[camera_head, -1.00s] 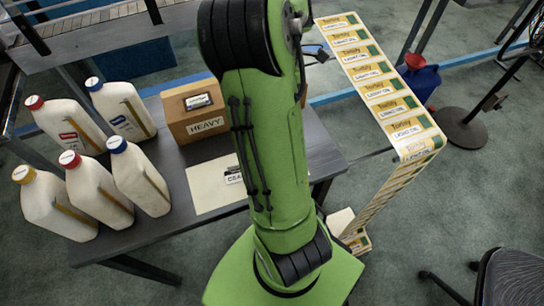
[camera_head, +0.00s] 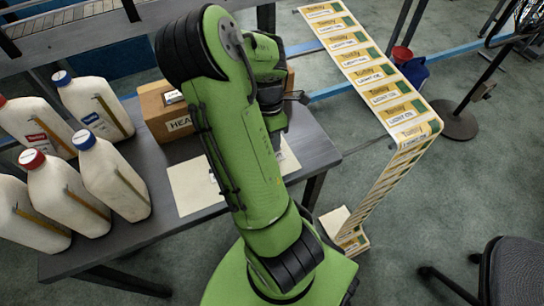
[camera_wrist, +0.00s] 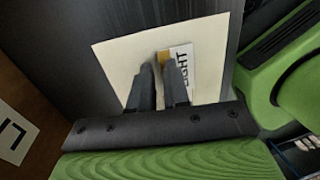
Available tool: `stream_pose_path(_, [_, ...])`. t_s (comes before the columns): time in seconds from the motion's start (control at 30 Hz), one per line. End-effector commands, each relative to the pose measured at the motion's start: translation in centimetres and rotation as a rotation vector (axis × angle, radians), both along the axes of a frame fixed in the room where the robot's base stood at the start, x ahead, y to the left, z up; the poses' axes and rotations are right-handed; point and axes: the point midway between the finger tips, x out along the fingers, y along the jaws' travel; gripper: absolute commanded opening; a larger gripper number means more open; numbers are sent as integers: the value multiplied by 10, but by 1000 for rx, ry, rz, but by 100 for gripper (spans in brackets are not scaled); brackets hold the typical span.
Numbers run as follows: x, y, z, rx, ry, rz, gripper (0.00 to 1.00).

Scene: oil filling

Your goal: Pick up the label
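A small white label with a yellow end and dark letters, partly reading "LIGHT" (camera_wrist: 186,60), lies on a cream sheet (camera_wrist: 118,62) in the wrist view. The sheet also shows on the dark table in the head view (camera_head: 193,192), where my green arm hides most of the label. My arm hides the gripper in the head view.
Several white jugs (camera_head: 113,180) with red or blue caps stand at the table's left. A brown box (camera_head: 158,118) marked "HEA..." sits behind the sheet. A long strip of "LIGHT OIL" labels (camera_head: 385,85) runs on the right. A chair (camera_head: 515,270) is at lower right.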

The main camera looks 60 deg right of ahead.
Motion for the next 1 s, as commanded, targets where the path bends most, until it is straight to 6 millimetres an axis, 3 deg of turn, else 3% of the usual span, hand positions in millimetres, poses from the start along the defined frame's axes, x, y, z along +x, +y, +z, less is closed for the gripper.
stream_pose_path(0.2, [0, 0, 0, -1, -1, 0, 14])
stream_pose_path(0.3, [0, 0, 0, -1, -1, 0, 0])
stream_pose_path(0.73, [0, 0, 3, -1, -2, 0, 0])
stream_pose_path(0.87, [1, 0, 26, -2, -4, 1, 0])
stream_pose_path(1.0, [1, 0, 65, -2, -6, 2, 0])
